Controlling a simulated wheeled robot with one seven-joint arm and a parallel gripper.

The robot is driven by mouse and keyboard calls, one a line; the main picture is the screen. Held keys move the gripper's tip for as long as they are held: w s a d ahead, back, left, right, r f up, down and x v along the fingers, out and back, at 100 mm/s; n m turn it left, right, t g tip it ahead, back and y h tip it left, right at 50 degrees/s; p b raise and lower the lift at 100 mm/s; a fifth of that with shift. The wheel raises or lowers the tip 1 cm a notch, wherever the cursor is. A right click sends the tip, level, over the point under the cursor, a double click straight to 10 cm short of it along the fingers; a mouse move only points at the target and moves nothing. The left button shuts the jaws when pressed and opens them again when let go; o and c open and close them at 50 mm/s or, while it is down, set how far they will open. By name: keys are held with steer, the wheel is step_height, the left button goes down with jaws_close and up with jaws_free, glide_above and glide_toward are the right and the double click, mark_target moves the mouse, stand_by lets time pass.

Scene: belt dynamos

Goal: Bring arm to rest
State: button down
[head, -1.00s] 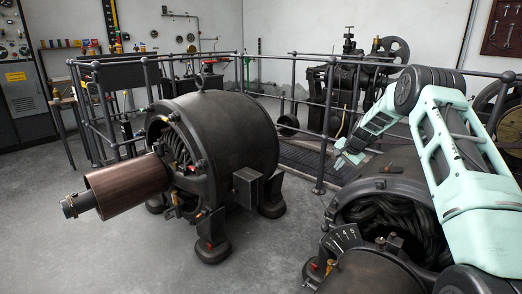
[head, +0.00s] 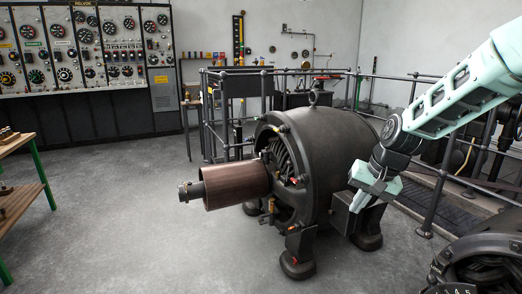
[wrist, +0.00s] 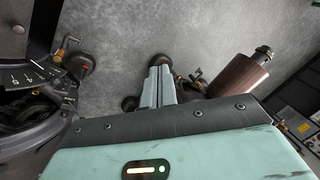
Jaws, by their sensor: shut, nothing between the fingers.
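My arm reaches in from the upper right in the head view, bent downward at a dark joint. My gripper (head: 358,207) hangs pointing down in front of the right side of the black dynamo (head: 335,150). Its pale green fingers are together with nothing between them. In the wrist view the gripper's two fingers (wrist: 158,72) lie side by side over the grey floor. The dynamo's copper-brown commutator (head: 236,185) sticks out to the left; it also shows at the right of the wrist view (wrist: 237,77). Whether the gripper touches the dynamo cannot be told.
A second dynamo (head: 490,255) with a numbered dial stands at the lower right. Dark railings (head: 430,205) run behind. A switchboard (head: 90,60) lines the back left wall, and a wooden shelf (head: 28,190) stands at the left edge. The floor (head: 130,220) between is clear.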

steer(key=s+a+r+n+g, duration=0.1)
steer(key=s+a+n, duration=0.2)
steer(key=s+a, duration=0.45)
steer(key=s+a+r+n+g, duration=0.1)
steer(key=s+a+n, duration=0.25)
steer(key=s, duration=0.75)
steer(key=s+n+h, duration=0.2)
steer(key=s+n, duration=0.2)
steer(key=s, duration=1.1)
step_height(320, 180, up, 15)
steer(key=s+p, duration=0.1)
steer(key=p, duration=1.4)
steer(key=shift+d+f+g, duration=0.2)
steer(key=shift+d+g, duration=0.05)
steer(key=shift+g, duration=0.05)
steer(key=shift+n, duration=0.25)
